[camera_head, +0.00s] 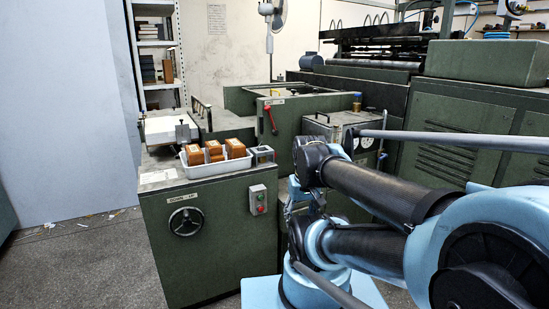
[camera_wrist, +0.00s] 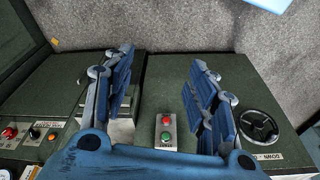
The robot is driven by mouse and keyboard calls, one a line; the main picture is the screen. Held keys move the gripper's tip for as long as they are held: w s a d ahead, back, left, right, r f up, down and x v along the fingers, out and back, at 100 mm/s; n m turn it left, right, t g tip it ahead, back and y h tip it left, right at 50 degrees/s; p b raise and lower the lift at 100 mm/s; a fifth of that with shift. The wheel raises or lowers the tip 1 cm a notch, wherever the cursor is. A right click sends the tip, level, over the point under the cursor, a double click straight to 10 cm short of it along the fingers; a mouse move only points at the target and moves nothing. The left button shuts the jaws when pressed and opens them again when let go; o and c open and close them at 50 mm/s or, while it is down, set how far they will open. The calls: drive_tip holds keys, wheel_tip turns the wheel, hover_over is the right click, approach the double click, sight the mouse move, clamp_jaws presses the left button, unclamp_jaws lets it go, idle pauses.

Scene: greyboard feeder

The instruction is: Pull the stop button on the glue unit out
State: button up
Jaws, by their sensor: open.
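In the wrist view the same box (camera_wrist: 166,130) shows between and below my gripper's fingers. Another panel at the left edge of the wrist view carries a larger red button (camera_wrist: 10,133), an orange one and a black knob. I cannot read which is the glue unit's stop button, nor tell whether either red button is pressed. My gripper (camera_wrist: 162,57) is open and empty, fingers wide apart, touching no button.
A black handwheel (camera_head: 186,222) is left of the switch box in the head view. A white tray (camera_head: 217,169) with several orange-brown blocks stands on the cabinet top. A red lever (camera_head: 271,120) is behind. Grey floor (camera_head: 75,258) is open at the left.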

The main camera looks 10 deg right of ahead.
drive_tip(key=w+a+r+n+t+y, duration=0.1)
drive_tip(key=w+r+t+y, duration=0.15)
drive_tip(key=w, duration=0.95)
drive_tip(key=w+a+r+n+t+y, duration=0.1)
drive_tip(key=w+a+r+t+y, duration=0.15)
drive_tip(key=w, duration=0.95)
drive_tip(key=w+d+t, duration=0.3)
drive_tip(key=w+d, duration=0.2)
drive_tip(key=w, duration=0.4)
drive_tip(key=w+d+t, duration=0.2)
drive_tip(key=w+d, duration=0.3)
drive_tip(key=w, duration=0.4)
drive_tip(key=x, duration=1.7)
drive_tip(key=shift+w+a+f+m, duration=0.15)
drive_tip(key=shift+m, duration=0.15)
